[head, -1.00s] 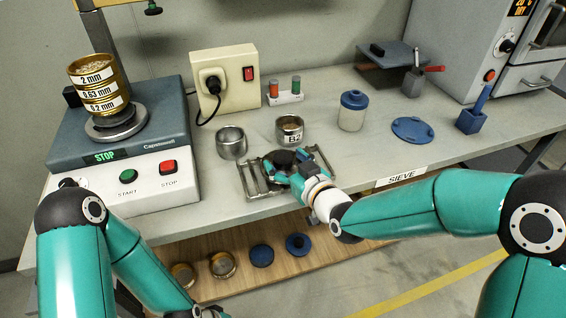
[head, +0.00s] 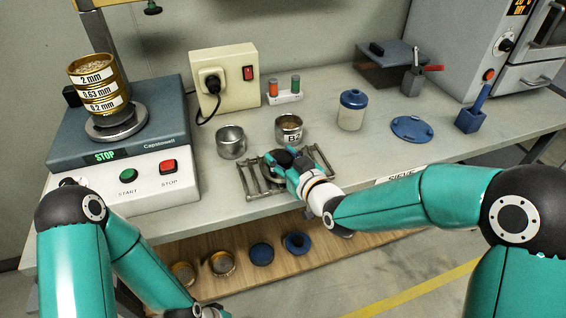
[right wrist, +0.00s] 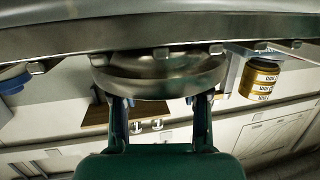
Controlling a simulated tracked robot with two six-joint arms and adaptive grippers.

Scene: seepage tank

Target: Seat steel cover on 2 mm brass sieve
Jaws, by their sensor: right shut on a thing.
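My right gripper (head: 280,158) is at the metal rack at the front of the bench. In the right wrist view its two fingers (right wrist: 160,122) are shut on the steel cover (right wrist: 158,78), a round steel disc. In the head view the hand and fingers hide most of the cover. The 2 mm brass sieve (head: 91,73) is the top one of a labelled stack on the shaker at the left and holds pale grains. The stack also shows in the right wrist view (right wrist: 262,78). My left arm ends at the bottom edge, with its gripper out of frame.
The rack (head: 254,182) has metal rails. Two steel cups (head: 231,142) (head: 289,130) stand close behind it. The shaker (head: 125,185) has a post behind the stack. A jar (head: 352,112) and a blue lid (head: 411,128) lie right. Bare bench lies around the jar.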

